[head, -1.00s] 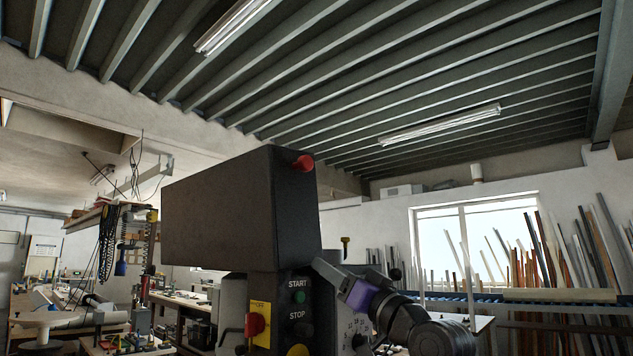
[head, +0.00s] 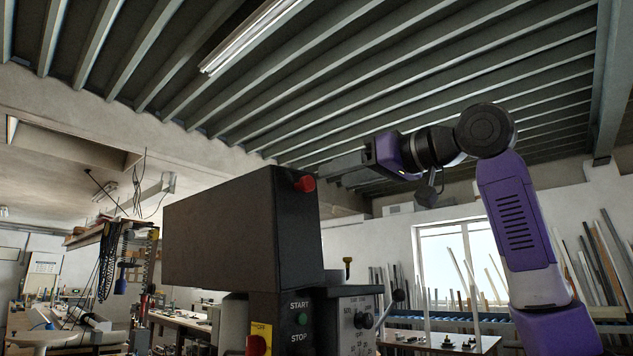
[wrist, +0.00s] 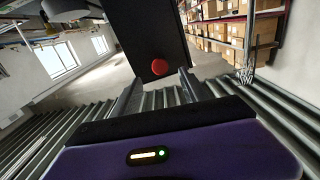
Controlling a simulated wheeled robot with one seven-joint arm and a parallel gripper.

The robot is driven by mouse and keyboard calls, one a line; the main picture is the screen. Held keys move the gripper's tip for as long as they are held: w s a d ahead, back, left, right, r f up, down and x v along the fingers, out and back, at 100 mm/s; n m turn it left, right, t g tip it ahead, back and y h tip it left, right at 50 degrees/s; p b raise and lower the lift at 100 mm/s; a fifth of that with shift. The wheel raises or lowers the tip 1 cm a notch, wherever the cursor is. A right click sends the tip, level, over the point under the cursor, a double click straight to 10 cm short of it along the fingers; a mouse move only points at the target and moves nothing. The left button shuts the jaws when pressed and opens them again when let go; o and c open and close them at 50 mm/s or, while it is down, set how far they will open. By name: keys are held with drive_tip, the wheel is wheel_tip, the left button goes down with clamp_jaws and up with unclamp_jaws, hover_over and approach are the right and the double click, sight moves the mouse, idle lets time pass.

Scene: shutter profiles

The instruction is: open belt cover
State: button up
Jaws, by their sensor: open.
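The belt cover (head: 225,225) is the big dark box on top of the drill machine, in the middle of the head view. It sits level and looks closed. A red knob (head: 305,184) sticks out near the top of its right end. My gripper (head: 328,167) is just right of and slightly above the knob in the head view, fingers pointing at it. In the wrist view the red knob (wrist: 159,67) shows between and just ahead of the open fingertips (wrist: 161,78), with the dark cover (wrist: 148,30) behind. I cannot tell whether a finger touches the knob.
Below the cover is the machine's panel with START and STOP buttons (head: 302,320) and a lever (head: 388,310) on its right. Profiles (head: 600,260) lean by the window at right. Shelves with boxes (wrist: 228,35) show in the wrist view. Space above the cover is free.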

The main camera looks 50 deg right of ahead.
sight(310, 184)
drive_tip(key=w+p, duration=0.2)
drive_tip(key=w, duration=0.5)
drive_tip(key=shift+a, duration=0.1)
drive_tip(key=shift+c, duration=0.2)
clamp_jaws()
idle(1.1)
